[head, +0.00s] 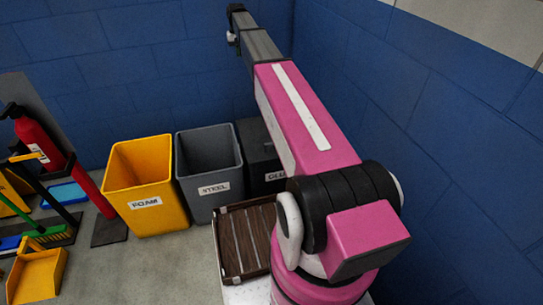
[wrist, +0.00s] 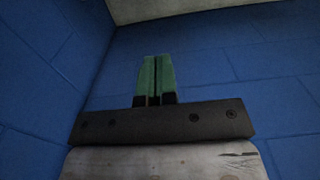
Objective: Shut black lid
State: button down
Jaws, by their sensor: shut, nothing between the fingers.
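A black bin (head: 262,150) with a partly covered label starting "GLU" stands right of the grey bin, against the back wall. My arm covers its right part. Its top looks dark, and I cannot tell a lid from the inside or whether it is open. My gripper (wrist: 156,78) shows in the wrist view with its two green fingers together and nothing between them, facing bare blue wall. In the head view the end of my arm is high up, above and behind the bins, near the back wall.
A grey bin (head: 210,170) marked STEEL and a yellow bin (head: 146,185) marked FOAM stand open on the left. A brown slatted crate or pallet (head: 243,240) lies in front. A red fire extinguisher (head: 38,140) and cleaning tools are far left. Blue walls meet behind my arm.

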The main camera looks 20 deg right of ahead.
notch_tip(320, 180, up, 6)
jog(key=shift+r, duration=0.25)
dwell(0.6)
jog(key=s+f, duration=1.5)
jog(key=s, duration=0.5)
jog(key=s+f, duration=1.5)
jog(key=s, duration=0.5)
jog(key=shift+s+f, duration=0.15)
jog(key=shift+f, duration=0.15)
